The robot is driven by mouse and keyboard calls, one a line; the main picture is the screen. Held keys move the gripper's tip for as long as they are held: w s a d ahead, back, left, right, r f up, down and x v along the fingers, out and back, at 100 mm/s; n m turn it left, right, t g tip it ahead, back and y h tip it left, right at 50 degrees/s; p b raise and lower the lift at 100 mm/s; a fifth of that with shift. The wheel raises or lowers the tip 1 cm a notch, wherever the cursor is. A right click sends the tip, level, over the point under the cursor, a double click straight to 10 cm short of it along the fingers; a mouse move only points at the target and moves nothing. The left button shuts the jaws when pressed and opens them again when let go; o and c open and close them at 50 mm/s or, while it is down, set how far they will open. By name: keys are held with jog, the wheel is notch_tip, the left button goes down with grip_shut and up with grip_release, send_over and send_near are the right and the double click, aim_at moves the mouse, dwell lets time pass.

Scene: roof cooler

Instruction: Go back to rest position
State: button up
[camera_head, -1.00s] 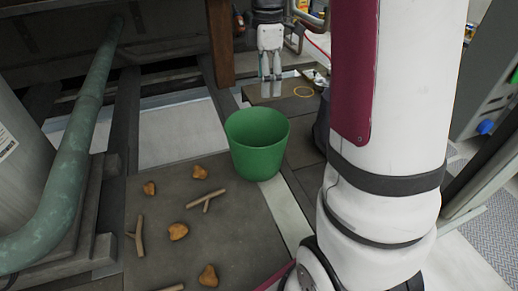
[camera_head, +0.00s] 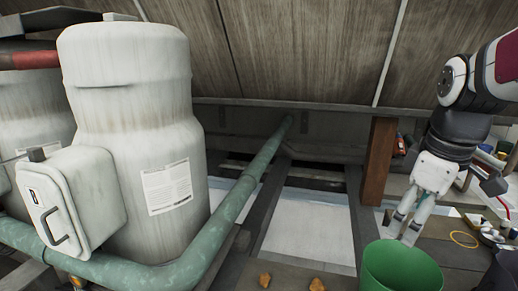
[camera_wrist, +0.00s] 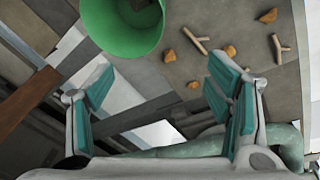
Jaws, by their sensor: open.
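My gripper (camera_head: 408,226) hangs at the right of the head view, above and just behind the green bucket (camera_head: 400,272). Its fingers point down. In the wrist view the two teal-padded fingers (camera_wrist: 168,88) stand wide apart with nothing between them. The bucket also shows in the wrist view (camera_wrist: 108,35), beyond the fingertips at the upper left. The gripper is apart from the bucket. Only the upper part of the bucket shows in the head view.
Brown lumps (camera_wrist: 229,51) and forked twigs (camera_wrist: 200,47) lie on the grey floor slab. A large white tank (camera_head: 130,130) and a green pipe (camera_head: 225,220) fill the left. A brown post (camera_head: 379,160) stands behind my gripper. A yellow ring (camera_head: 464,239) lies at the right.

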jog(key=s+a+m+t, duration=0.3)
jog(key=s+a+m, duration=0.4)
jog(key=s, duration=0.5)
jog(key=shift+s+a+m, duration=0.35)
jog(key=shift+a+m, duration=0.05)
jog(key=shift+a, duration=0.5)
jog(key=shift+r, duration=0.15)
